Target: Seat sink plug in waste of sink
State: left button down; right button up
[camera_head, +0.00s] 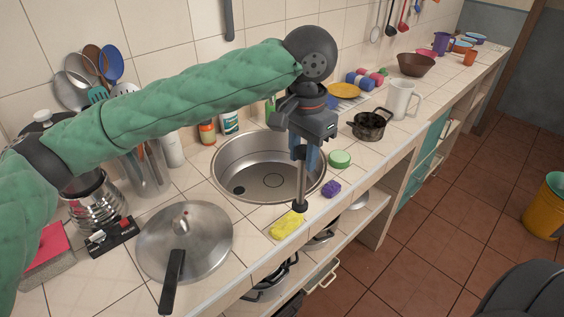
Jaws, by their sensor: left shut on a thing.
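My left gripper (304,157) hangs pointing down over the right side of the round steel sink (225,160). It is shut on the upper part of an upright thin stem with a dark round end, which I take as the sink plug (299,205). The plug's dark end shows in front of the sink's front right rim; its exact height is hard to tell. In the sink floor is a dark round spot, seemingly the waste (238,190), left of a ringed mark (273,180). The plug is apart from it. My right gripper is not in view.
A yellow cloth (287,225), purple sponge (332,189) and green round item (340,159) lie by the sink's front and right. A lidded pan (184,241) stands front left, a dark pot (370,126) to the right. Utensils and bottles line the wall.

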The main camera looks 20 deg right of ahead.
aim_at(253, 168)
jog(key=i+l, duration=0.1)
jog(key=l, duration=0.3)
jog(key=i+l, duration=0.1)
jog(key=l, duration=0.3)
jog(key=i+l+u, duration=0.1)
jog(key=l, duration=0.35)
jog(key=i+l, duration=0.15)
jog(key=l, duration=0.25)
jog(key=i+l, duration=0.1)
jog(key=l, duration=0.3)
